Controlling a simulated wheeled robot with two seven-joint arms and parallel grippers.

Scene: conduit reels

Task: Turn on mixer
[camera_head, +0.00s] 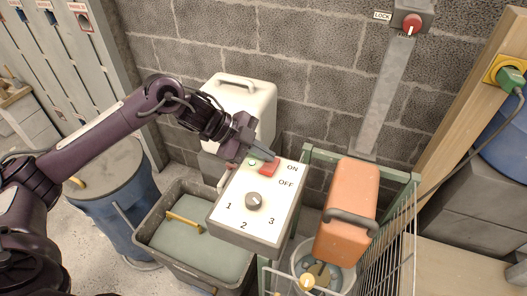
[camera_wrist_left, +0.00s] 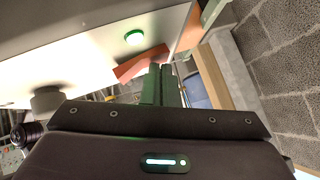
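The mixer's control box (camera_head: 232,224) has a white face marked ON, OFF, 1, 2 and 3. A red rocker switch (camera_head: 268,168) sits near its top edge, beside ON and OFF. A round green light (camera_head: 252,162) is next to it; in the left wrist view the light (camera_wrist_left: 135,37) glows green. A grey dial (camera_head: 253,200) sits among the numbers. My left gripper (camera_head: 272,156) is at the switch, its fingers together and empty. In the left wrist view the fingertips (camera_wrist_left: 160,72) are at the red switch (camera_wrist_left: 142,63), apparently touching it. My right gripper is not in view.
The orange mixer head (camera_head: 347,205) stands right of the box, over a bucket (camera_head: 343,279) and beside a wire guard (camera_head: 395,245). A grey bin (camera_head: 160,250) and a blue barrel (camera_head: 110,190) stand left. A red lockable switch (camera_head: 413,22) is on the wall.

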